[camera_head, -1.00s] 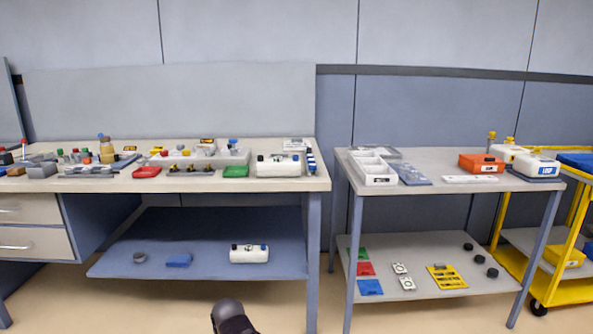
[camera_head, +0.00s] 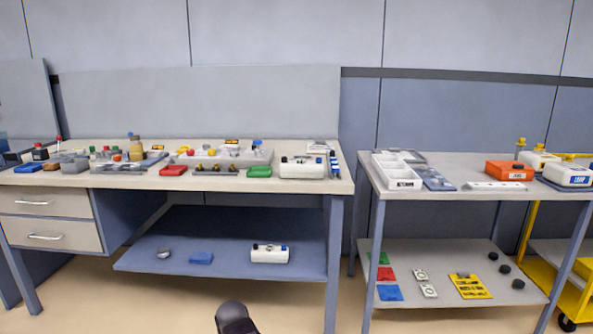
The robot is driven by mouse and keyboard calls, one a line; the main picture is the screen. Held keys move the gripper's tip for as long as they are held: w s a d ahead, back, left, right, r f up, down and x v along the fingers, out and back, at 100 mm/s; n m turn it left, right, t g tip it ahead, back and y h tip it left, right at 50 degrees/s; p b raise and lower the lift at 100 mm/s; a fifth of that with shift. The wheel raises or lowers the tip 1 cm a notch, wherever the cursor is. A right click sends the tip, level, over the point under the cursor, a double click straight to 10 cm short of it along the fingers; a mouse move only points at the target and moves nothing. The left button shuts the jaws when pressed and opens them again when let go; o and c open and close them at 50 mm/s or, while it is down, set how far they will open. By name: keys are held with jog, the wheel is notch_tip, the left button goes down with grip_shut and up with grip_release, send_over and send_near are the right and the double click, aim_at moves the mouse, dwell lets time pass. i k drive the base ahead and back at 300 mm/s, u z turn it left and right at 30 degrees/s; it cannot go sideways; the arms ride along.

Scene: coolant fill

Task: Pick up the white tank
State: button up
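Several white tanks are in view. One white tank with dark caps (camera_head: 302,168) stands on the workbench top near its right end. A similar white tank (camera_head: 270,254) sits on the blue lower shelf below it. Two white tanks with yellow caps stand at the right end of the side table: one (camera_head: 568,175) in front with a blue label, the other (camera_head: 538,159) behind it. A dark rounded part, likely of my arm, shows at the bottom edge, well short of the bench. No gripper fingers show, and nothing held is visible.
The workbench (camera_head: 110,184) carries a red tray (camera_head: 173,170), a green tray (camera_head: 260,171) and small parts. The side table (camera_head: 450,207) holds a white bin (camera_head: 400,178) and an orange box (camera_head: 510,171). A yellow cart (camera_head: 541,285) is at far right. Floor in front is clear.

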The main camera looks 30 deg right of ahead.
aim_at(301, 168)
jog(key=i, duration=0.9)
jog(key=z, duration=0.05)
